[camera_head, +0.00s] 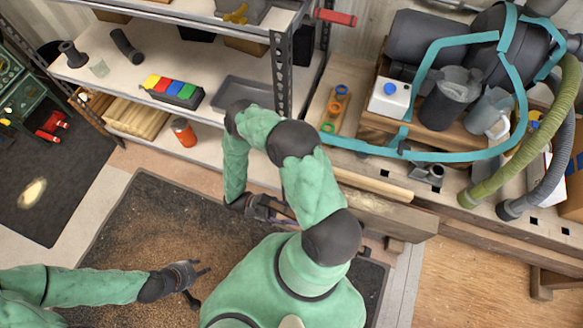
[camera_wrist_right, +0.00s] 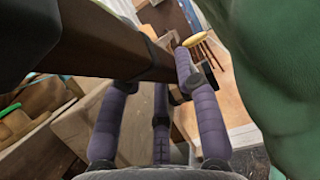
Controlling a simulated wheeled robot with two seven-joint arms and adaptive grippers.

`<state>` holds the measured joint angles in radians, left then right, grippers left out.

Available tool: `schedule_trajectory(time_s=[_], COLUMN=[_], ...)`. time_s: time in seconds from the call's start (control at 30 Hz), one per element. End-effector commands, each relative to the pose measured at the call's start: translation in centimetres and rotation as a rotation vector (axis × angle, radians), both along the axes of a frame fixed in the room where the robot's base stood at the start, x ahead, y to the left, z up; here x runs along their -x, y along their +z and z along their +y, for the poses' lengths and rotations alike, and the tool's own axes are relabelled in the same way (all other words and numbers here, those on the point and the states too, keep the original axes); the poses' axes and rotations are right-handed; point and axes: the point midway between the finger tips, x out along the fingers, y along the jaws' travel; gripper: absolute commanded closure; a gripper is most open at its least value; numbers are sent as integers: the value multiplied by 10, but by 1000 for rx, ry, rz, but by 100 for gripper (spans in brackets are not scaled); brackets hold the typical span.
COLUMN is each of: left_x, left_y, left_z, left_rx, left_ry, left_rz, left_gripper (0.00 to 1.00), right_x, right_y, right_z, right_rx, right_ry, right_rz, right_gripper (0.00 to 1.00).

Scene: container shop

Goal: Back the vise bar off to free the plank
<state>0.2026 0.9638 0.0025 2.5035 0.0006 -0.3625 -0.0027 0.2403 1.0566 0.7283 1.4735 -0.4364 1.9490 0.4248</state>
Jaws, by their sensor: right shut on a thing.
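The pale plank (camera_head: 368,183) lies along the front edge of the workbench, beside the brown wooden vise jaw (camera_head: 395,216). My right gripper (camera_head: 283,211) is low in front of the bench, partly hidden by my own arm. In the right wrist view its purple fingers (camera_wrist_right: 160,115) are closed around the dark brown vise bar (camera_wrist_right: 105,42), which runs in from the upper left. The exact contact is partly hidden. My left gripper (camera_head: 201,284) is open and empty over the dark mat, well apart from the vise.
The mat (camera_head: 130,230) has free room around my left gripper.

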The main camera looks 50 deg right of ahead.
Motion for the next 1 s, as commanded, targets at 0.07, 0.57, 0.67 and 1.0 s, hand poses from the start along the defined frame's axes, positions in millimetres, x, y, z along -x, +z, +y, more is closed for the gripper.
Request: schedule_trajectory(time_s=[0.07, 0.57, 0.67, 1.0], left_x=[0, 0, 0, 0], left_y=[0, 0, 0, 0], left_z=[0, 0, 0, 0], left_rx=[0, 0, 0, 0], left_ry=[0, 0, 0, 0], left_rz=[0, 0, 0, 0], left_gripper=[60, 60, 60, 60], right_x=[-6, -4, -3, -3], right_y=[1, 1, 1, 14], right_z=[-6, -5, -4, -4], right_rx=[4, 1, 1, 0], right_ry=[19, 18, 18, 19], right_rz=[-9, -4, -2, -2], right_gripper=[100, 43, 43, 43])
